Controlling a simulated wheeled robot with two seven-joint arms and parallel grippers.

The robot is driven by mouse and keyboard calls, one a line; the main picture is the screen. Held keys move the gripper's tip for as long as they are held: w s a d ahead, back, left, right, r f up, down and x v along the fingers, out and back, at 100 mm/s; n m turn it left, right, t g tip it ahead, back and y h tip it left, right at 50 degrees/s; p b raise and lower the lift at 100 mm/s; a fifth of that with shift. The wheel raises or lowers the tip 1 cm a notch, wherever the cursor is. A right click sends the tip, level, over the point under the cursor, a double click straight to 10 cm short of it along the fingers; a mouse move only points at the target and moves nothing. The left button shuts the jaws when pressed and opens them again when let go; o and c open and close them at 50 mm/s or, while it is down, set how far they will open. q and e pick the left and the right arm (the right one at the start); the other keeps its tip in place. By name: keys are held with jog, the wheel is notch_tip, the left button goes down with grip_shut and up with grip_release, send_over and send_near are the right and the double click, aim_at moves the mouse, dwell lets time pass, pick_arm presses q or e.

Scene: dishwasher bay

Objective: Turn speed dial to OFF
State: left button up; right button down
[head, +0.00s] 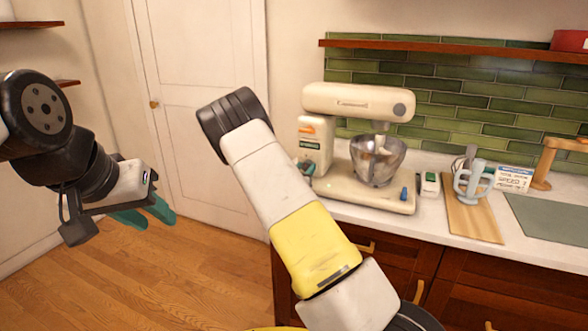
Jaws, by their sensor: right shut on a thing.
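The cream stand mixer (358,103) stands on the white counter with a metal bowl (377,160) under its head. My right arm crosses the middle of the head view, and its elbow hides much of what lies behind it. Teal fingertips of my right gripper (306,168) show at the left side of the mixer, low on its column. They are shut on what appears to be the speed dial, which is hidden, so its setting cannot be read. My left gripper (146,214), with teal fingers apart, is open and empty at the left, away from the mixer.
A blue knob (404,193) sits on the mixer base. Right of it are a small green-topped box (430,183), a wooden board (474,222) with a grey-blue item (471,182), and a card reading SPEED (513,179). A white door (205,100) stands behind; the floor at left is clear.

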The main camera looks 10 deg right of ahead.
jog(key=n, duration=0.3)
jog(key=shift+a+n, duration=0.1)
jog(key=shift+n, duration=0.3)
jog(key=n, duration=0.3)
jog(key=shift+w+n, duration=0.1)
jog(key=shift+n, duration=0.3)
jog(key=n, duration=0.6)
jog(key=shift+a+f, duration=0.1)
jog(key=shift+f, duration=0.05)
jog(key=c, duration=0.9)
grip_release()
jog(key=shift+c, duration=0.2)
